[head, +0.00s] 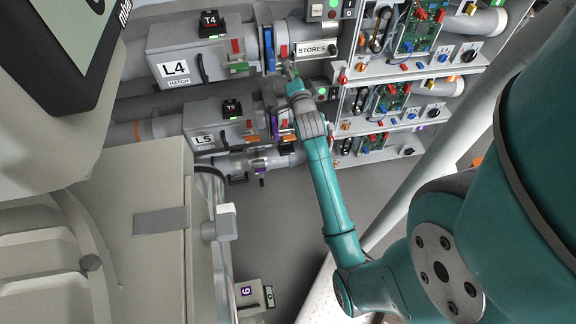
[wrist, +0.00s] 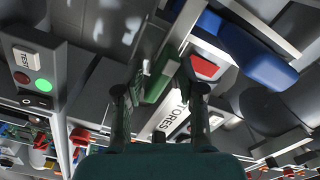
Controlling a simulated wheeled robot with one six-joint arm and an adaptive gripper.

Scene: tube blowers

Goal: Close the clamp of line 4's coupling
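The grey line 4 housing (head: 185,60), marked L4, is at the top in the head view. At its right end is the coupling, with a blue band (head: 269,48) and a red part (head: 284,50) beside it. My gripper (head: 291,72) is just below the coupling there and is small. In the wrist view my gripper (wrist: 159,88) has its two fingers apart, with a green bar (wrist: 158,76) between and beyond them; contact cannot be told. A blue lever-like part (wrist: 250,55) and a red patch (wrist: 204,68) lie at the upper right. The clamp's own position is unclear.
The STORES plate (head: 316,49) is right of the coupling, partly hidden by a finger in the wrist view. A TEST button box (wrist: 30,72) is at the left there. The line 5 housing (head: 205,125) lies below, and shelves of circuit boards (head: 420,30) are at the right.

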